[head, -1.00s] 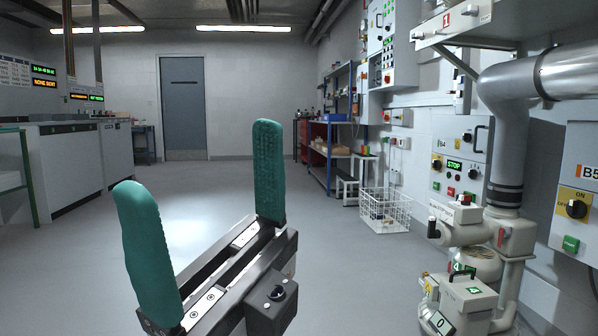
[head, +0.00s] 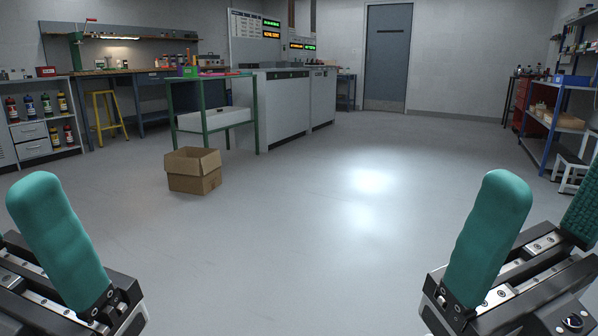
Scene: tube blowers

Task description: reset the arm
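My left gripper (head: 45,225) is at the lower left of the head view. One teal finger stands at the near end of its rail, and the bare rail runs off to the left. My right gripper (head: 548,205) is at the lower right. Its two teal fingers stand well apart with nothing between them, and the far one is cut by the right edge. Both grippers are raised in front of me and touch nothing that I can see.
An open cardboard box (head: 193,171) stands on the floor. Behind it are a green-framed table (head: 214,118) and grey cabinets (head: 285,105). A workbench (head: 130,75) lines the back left. A blue shelf (head: 555,125) stands at right. The middle floor is clear.

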